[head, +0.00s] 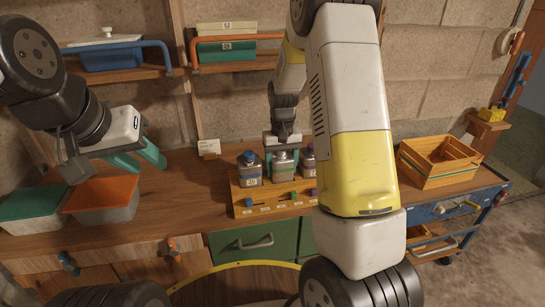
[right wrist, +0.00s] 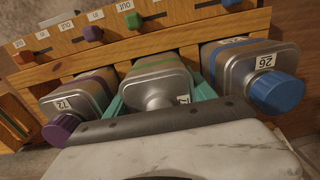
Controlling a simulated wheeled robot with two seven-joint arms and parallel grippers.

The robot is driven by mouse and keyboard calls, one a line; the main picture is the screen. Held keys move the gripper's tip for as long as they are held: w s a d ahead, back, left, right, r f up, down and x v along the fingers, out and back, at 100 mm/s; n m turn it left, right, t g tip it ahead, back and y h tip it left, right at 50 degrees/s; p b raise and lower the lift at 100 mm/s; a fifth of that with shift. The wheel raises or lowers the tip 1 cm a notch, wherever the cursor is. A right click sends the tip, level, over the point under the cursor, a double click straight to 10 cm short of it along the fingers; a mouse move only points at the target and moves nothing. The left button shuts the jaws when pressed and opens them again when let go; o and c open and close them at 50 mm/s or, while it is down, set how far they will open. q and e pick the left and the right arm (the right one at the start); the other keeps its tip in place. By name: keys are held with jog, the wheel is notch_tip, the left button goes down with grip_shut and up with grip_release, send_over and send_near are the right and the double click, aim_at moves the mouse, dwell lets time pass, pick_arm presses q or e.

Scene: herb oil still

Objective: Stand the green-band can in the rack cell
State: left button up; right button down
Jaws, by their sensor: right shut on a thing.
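The green-band can (head: 282,163) is grey with a green stripe and stands upright in the wooden rack (head: 262,205), between two other cans. My right gripper (head: 282,148) is shut on it from above. In the right wrist view the green-band can (right wrist: 157,84) lies between my teal fingers, with its neck toward the palm. Whether its base rests on the cell floor is hidden. My left gripper (head: 138,158) is open and empty above the orange-lidded box (head: 103,198).
A blue-capped can (head: 250,169) stands left of the held can and a purple-capped can (head: 308,162) right of it, both close by. Coloured pegs line the rack front. A wooden crate (head: 438,162) stands at right.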

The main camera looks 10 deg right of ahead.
dwell(0.3)
jog(key=shift+c, duration=1.2)
grip_release()
notch_tip(320, 180, up, 8)
jog(key=shift+f, duration=0.1)
jog(key=s+a+r+t+y, duration=0.1)
jog(key=s+r+t+y, duration=0.15)
jog(key=s+r, duration=1)
jog(key=s+a+r+t, duration=0.1)
jog(key=s+r+t, duration=0.2)
jog(key=s, duration=0.8)
jog(key=shift+s+t, duration=0.35)
jog(key=shift+s, duration=0.05)
